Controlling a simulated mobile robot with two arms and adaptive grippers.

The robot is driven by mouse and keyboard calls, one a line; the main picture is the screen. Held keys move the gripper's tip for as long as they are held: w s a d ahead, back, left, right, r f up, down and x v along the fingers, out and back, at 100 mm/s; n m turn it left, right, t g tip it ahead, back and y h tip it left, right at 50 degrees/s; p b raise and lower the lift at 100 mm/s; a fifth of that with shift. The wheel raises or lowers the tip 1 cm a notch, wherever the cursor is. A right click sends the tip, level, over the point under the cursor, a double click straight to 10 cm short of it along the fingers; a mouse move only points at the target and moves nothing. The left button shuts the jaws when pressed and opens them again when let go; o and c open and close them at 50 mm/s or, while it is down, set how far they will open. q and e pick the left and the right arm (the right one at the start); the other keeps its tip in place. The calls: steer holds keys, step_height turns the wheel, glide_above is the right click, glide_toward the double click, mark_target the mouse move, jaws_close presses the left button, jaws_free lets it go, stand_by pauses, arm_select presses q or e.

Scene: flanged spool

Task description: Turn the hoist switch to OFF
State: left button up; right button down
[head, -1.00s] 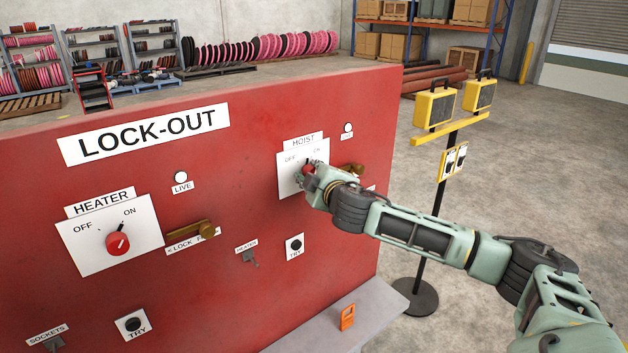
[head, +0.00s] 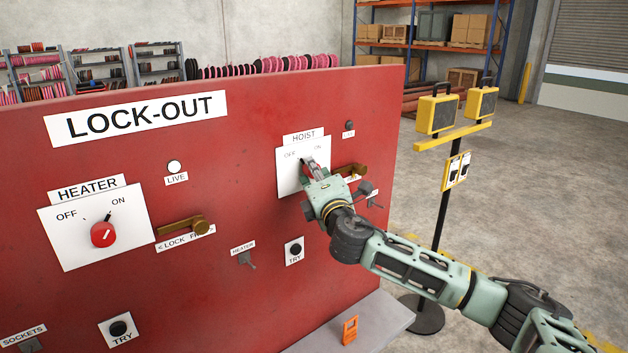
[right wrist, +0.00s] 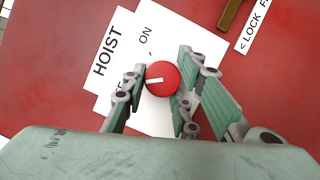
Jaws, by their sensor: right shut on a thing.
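The hoist switch is a red knob (right wrist: 163,77) with a white mark, on a white plate (head: 287,181) headed HOIST with OFF and ON. In the right wrist view the mark points left, toward the partly hidden OFF lettering and away from ON. My right gripper (head: 313,172) is at the knob, its fingers on either side of it and shut on it; it also shows in the right wrist view (right wrist: 162,88). In the head view the gripper hides most of the knob. The lamp (head: 349,125) above right of the plate is dark. My left gripper is out of view.
The red LOCK-OUT board (head: 225,260) also carries the heater switch (head: 103,234), a lit lamp (head: 174,167) and brass lock levers, one (head: 355,170) close right of my gripper. An orange tag (head: 349,330) stands on the grey ledge (head: 385,325). A yellow lamp stand (head: 442,215) is right.

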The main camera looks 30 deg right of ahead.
steer(key=shift+d+r+n+t+b, duration=0.1)
steer(key=shift+r+n+t+b, duration=0.2)
steer(key=shift+n, duration=0.2)
steer(key=shift+r, duration=0.15)
steer(key=c, duration=1.5)
jaws_free()
steer(key=shift+f, duration=0.2)
steer(key=shift+s, duration=0.1)
steer(key=v, duration=1.2)
